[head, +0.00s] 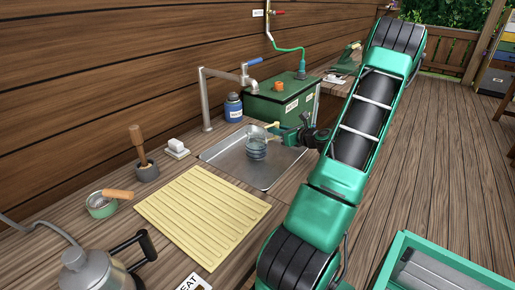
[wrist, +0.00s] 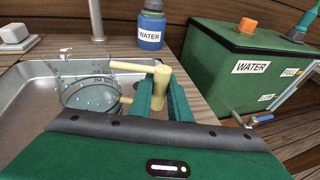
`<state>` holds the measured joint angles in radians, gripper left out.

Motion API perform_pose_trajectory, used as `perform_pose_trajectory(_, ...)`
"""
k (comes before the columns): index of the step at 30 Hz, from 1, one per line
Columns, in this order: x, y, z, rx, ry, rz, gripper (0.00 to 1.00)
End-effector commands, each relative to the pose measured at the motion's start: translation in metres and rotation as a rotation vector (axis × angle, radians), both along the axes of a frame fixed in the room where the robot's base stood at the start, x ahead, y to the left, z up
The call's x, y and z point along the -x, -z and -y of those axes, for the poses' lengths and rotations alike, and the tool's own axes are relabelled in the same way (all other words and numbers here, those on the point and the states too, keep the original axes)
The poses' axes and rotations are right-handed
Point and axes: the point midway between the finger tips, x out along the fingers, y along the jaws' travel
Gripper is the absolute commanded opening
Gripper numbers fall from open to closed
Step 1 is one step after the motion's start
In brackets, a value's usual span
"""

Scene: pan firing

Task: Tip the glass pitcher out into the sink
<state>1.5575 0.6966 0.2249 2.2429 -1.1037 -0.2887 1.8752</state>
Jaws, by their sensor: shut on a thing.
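The glass pitcher (head: 256,149) is clear with a pale yellow handle, and it is over the metal sink (head: 275,182). My gripper (head: 276,130) is shut on the pitcher's handle; in the wrist view my green fingers (wrist: 160,98) are on either side of the handle. The sink basin (wrist: 28,90) shows below and around the pitcher. How much water is inside I cannot tell.
A green water tank (head: 280,102) and a blue water jar (head: 233,107) stand behind the sink, near a metal tap (head: 245,76). A yellow ribbed mat (head: 203,213), a mortar (head: 146,170), a small pan (head: 102,204) and a kettle (head: 92,272) are to the left.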

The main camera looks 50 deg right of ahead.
Motion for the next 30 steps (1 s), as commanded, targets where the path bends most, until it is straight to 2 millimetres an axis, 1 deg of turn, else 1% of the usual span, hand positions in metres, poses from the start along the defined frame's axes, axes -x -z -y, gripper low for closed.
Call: perform_pose_trajectory(30,0.000,-0.042,0.000,0.000,0.000,0.001,0.00)
